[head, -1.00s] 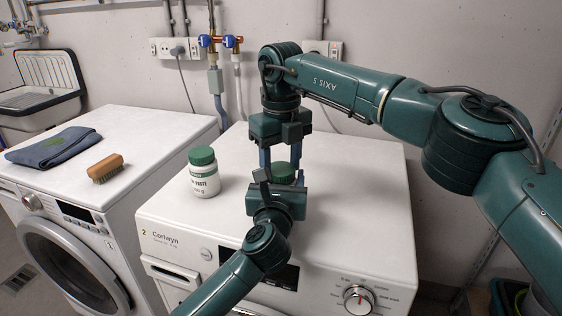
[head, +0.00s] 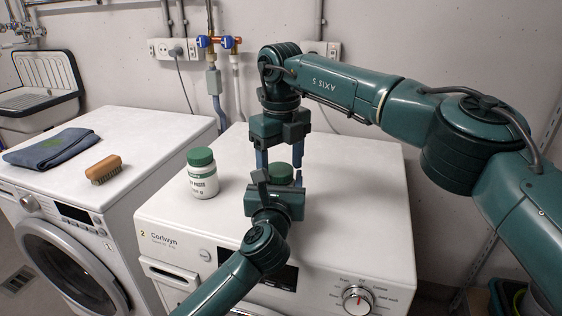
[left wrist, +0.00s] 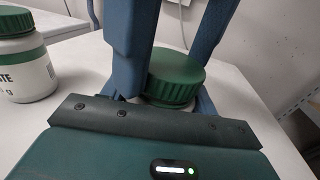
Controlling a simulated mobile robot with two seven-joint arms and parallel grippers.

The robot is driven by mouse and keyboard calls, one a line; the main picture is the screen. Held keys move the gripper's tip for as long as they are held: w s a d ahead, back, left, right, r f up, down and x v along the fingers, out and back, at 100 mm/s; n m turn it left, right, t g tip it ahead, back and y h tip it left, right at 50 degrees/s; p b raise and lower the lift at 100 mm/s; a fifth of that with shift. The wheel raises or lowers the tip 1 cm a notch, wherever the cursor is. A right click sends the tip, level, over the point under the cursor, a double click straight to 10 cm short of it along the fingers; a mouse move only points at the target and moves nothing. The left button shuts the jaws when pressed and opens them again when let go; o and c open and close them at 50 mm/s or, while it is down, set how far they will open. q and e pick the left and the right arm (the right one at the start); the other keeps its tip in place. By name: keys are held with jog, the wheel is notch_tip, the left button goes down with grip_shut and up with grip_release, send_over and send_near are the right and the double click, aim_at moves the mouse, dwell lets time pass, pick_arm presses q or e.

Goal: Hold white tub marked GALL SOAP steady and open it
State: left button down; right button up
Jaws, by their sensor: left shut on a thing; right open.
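A tub with a green ribbed lid (head: 282,172) stands on the right white machine, mostly hidden behind my left gripper. Its lid (left wrist: 175,76) shows clearly in the left wrist view and sits on the tub. The tub's body and label are hidden. My left gripper (head: 281,182) comes in low from the front and is shut on the tub. My right gripper (head: 281,158) points down from above, open. Its two blue fingers, also in the left wrist view (left wrist: 170,60), reach down on either side of the lid; I cannot tell whether they touch it.
The left machine holds a folded blue cloth (head: 52,148) and a wooden brush (head: 104,168). Taps and hoses (head: 220,42) are on the back wall.

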aim_at(279, 169)
jog(key=r, duration=0.3)
jog(key=shift+s+a+r, duration=0.2)
jog(key=shift+a+r, duration=0.05)
jog(key=shift+a, duration=0.05)
jog(key=shift+d+r, duration=0.1)
jog(key=shift+r, duration=0.45)
jog(key=shift+c, duration=0.3)
jog(key=shift+r+m, duration=1.1)
jog(key=shift+r, duration=0.5)
jog(key=shift+w+f, duration=0.1)
jog(key=shift+f, duration=3.85)
jog(key=shift+d, duration=0.1)
jog(key=shift+c, duration=0.5)
jog(key=c, duration=0.9)
jog(key=n, duration=0.3)
jog(key=shift+r, duration=0.2)
